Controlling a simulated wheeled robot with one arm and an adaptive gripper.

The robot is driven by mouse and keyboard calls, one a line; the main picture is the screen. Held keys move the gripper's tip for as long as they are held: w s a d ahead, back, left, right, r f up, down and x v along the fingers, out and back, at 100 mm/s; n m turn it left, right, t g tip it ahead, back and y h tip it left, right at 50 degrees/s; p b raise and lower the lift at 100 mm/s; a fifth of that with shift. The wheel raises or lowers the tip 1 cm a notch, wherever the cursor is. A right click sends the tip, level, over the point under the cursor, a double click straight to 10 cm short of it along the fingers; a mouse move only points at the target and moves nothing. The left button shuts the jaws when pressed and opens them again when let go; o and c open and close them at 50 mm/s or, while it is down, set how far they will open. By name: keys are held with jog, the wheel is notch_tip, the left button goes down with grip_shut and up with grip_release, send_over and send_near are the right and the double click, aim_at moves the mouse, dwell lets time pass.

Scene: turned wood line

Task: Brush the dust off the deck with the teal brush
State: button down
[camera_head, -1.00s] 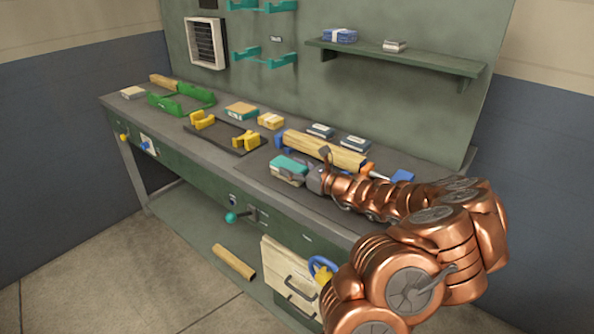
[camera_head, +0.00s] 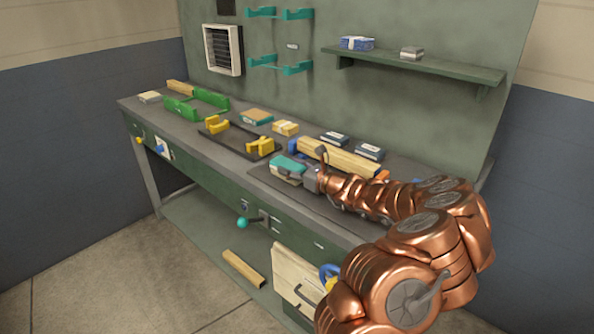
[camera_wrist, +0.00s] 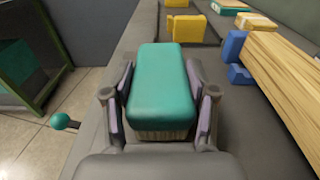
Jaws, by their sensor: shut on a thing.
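The teal brush (camera_wrist: 161,86) has a teal block top and pale bristles below. It sits between the two fingers of my gripper (camera_wrist: 162,108), which is shut on its sides in the wrist view. In the head view the brush (camera_head: 287,165) is at the front edge of the dark deck (camera_head: 262,172), and my gripper (camera_head: 311,178) reaches it from the right. I cannot tell whether the bristles touch the deck. I cannot make out dust on the deck.
Yellow blocks (camera_head: 260,146) on a black tray and a green cradle (camera_head: 181,109) stand to the left. A teal-knobbed lever (camera_head: 243,223) sticks out from the bench front.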

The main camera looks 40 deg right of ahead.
jog(key=shift+w+a, duration=0.1)
jog(key=shift+w, duration=0.35)
jog(key=shift+r, duration=0.1)
jog(key=shift+r+p, duration=2)
jog(key=shift+r, duration=1)
jog(key=shift+r+p, duration=1)
jog(key=shift+r, duration=0.5)
